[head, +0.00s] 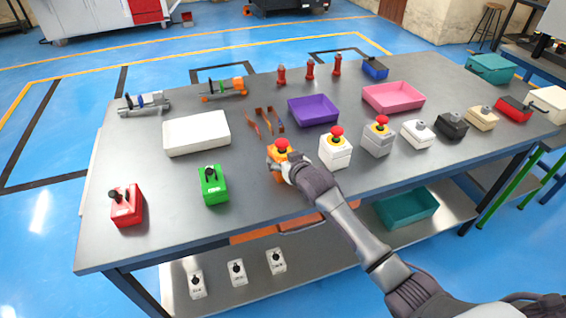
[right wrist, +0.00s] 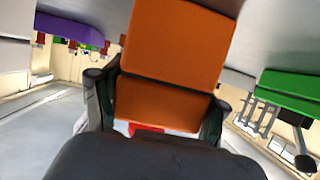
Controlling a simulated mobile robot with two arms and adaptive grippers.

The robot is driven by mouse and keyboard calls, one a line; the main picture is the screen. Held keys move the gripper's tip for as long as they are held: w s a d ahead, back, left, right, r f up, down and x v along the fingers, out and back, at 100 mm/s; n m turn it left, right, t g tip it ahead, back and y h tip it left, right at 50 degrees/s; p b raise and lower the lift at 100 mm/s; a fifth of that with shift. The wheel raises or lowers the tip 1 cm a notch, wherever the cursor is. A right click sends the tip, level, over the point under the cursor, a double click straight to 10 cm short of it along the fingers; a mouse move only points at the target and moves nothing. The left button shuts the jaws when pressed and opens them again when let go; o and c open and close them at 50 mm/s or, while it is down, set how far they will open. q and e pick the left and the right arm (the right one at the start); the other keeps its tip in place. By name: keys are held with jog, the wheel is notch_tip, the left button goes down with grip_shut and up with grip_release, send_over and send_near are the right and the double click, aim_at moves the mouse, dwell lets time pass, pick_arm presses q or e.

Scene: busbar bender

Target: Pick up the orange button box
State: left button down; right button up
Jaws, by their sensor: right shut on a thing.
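The orange button box (head: 275,159), with a red button on a yellow top, is at the middle front part of the grey table (head: 250,188). My right gripper (head: 290,168) is shut on it from the near right side and hides part of it. In the right wrist view the box (right wrist: 172,45) fills the middle, with a finger of the right gripper (right wrist: 157,100) on either side. I cannot tell whether the box touches the table. My left gripper is not in view.
A white button box (head: 335,150) stands close to the right, and a grey one (head: 379,138) beyond it. A green switch box (head: 213,185) and a red one (head: 126,207) stand left. Behind are a purple tray (head: 314,111) and a white container (head: 196,133).

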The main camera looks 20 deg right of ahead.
aim_at(286, 147)
dwell(0.3)
jog(key=shift+r, duration=0.35)
jog(key=r, duration=0.2)
jog(key=d+r, duration=0.1)
jog(key=shift+s+r+b, duration=0.1)
jog(key=shift+r+b, duration=0.25)
jog(key=s+d+r, duration=0.1)
jog(key=d+r, duration=0.1)
jog(key=d, duration=0.1)
jog(key=s+d+r, duration=0.2)
jog(key=d, duration=0.1)
jog(key=s+d+r+b, duration=0.1)
jog(key=s+d+r, duration=0.1)
jog(key=d, duration=0.1)
jog(key=shift+s+d+r, duration=0.15)
jog(key=shift+s+r, duration=0.05)
jog(key=shift+r, duration=0.05)
